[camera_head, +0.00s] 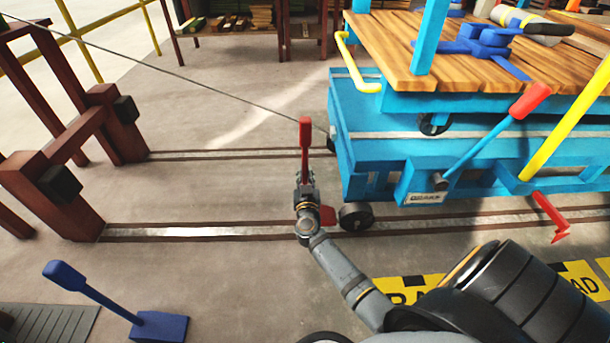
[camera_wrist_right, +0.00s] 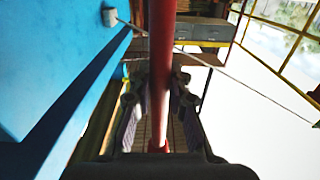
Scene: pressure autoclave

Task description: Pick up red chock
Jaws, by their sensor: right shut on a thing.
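A red chock (camera_head: 305,132) has an upright handle that rises above my right gripper (camera_head: 305,188). A red piece (camera_head: 327,216), likely its base, shows below beside the cart's front wheel (camera_head: 356,216). My right gripper is shut on the handle. In the right wrist view the red chock's handle (camera_wrist_right: 162,70) runs between the two fingers of the right gripper (camera_wrist_right: 160,105). The gripper hides part of the chock, and I cannot tell if its base touches the floor. My left gripper is not in view.
The blue cart (camera_head: 380,150) stands on rails (camera_head: 200,232) right of the gripper. A second red chock (camera_head: 552,215) is by the cart at right. Brown buffers (camera_head: 50,190) stand left. A cable (camera_head: 200,75) runs to the cart.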

